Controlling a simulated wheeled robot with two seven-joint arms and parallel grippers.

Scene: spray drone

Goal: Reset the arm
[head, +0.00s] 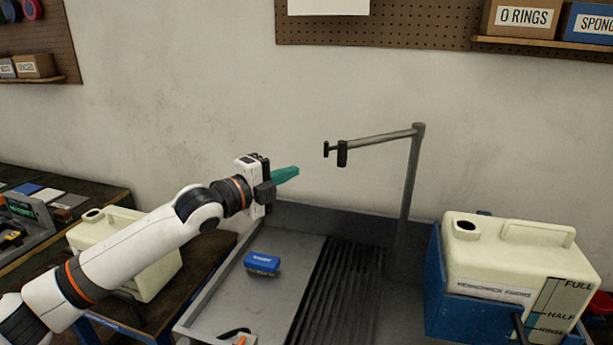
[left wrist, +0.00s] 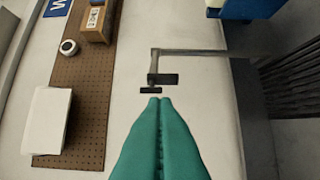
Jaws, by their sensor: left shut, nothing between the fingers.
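My left arm (head: 130,248) reaches in from the lower left in the head view. Its gripper (head: 296,170) has teal fingers and is raised above the grey sink, pointing right. In the left wrist view the teal fingers (left wrist: 158,100) lie together, shut with nothing between them. A grey metal post with a horizontal arm (head: 385,138) and a black tip (head: 342,153) stands to the right of the fingertips, with a gap in the head view. The black tip (left wrist: 163,79) also shows just beyond the fingertips in the left wrist view. My right gripper is not in view.
Below is a grey sink (head: 210,300) with a blue sponge-like block (head: 262,264) and a ribbed drain board (head: 340,290). A cream tank (head: 520,255) sits in a blue holder at right. Another cream container (head: 140,262) stands behind my left arm. Pegboards hang on the wall.

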